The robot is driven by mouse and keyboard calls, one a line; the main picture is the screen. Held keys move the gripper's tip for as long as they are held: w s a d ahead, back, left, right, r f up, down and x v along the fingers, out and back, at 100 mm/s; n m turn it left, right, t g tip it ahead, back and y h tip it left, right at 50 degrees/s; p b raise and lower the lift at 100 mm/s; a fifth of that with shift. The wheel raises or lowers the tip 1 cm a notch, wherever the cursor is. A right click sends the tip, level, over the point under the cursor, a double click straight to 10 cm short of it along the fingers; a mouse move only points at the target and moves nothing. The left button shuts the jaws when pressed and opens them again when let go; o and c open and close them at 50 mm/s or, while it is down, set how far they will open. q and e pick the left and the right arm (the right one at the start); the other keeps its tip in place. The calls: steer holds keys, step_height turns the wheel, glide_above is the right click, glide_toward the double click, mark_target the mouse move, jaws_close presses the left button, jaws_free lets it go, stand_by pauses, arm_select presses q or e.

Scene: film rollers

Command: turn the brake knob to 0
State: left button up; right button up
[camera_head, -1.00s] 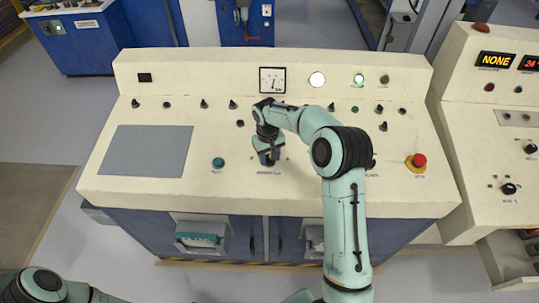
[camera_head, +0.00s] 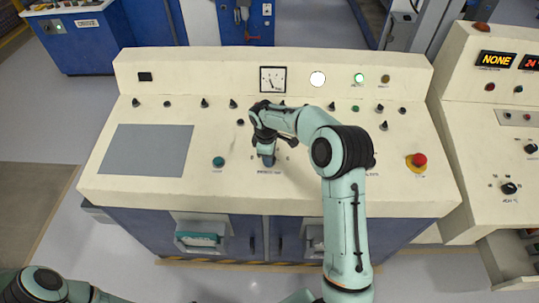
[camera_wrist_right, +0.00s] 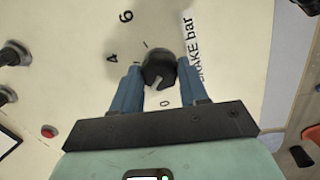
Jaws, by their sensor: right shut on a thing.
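The black brake knob (camera_wrist_right: 158,69) sits on the cream panel in the right wrist view, beside the "BRAKE bar" label (camera_wrist_right: 189,52). Its pale notch faces the lower part of the picture, towards the printed 0 (camera_wrist_right: 165,104). The printed 6 and 4 lie to its upper left and left. My right gripper (camera_wrist_right: 160,86) has its two blue fingers on either side of the knob, shut on it. In the head view the right gripper (camera_head: 267,160) points down at the front middle of the console and hides the knob. My left gripper is out of view.
The console (camera_head: 240,205) bears a green button (camera_head: 218,162) left of my gripper and a red emergency stop (camera_head: 419,160) to the right. A square meter (camera_head: 272,80) is on the back wall. Small black knobs line the rear. A grey plate (camera_head: 148,150) lies left.

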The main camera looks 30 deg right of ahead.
steer(key=n, duration=0.6)
steer(key=shift+t, duration=0.3)
steer(key=shift+n, duration=0.4)
steer(key=o, duration=1.1)
steer(key=shift+c, duration=0.2)
step_height(320, 180, up, 13)
steer(key=s+a, duration=0.1)
steer(key=shift+a+r, duration=0.15)
steer(key=shift+a, duration=0.25)
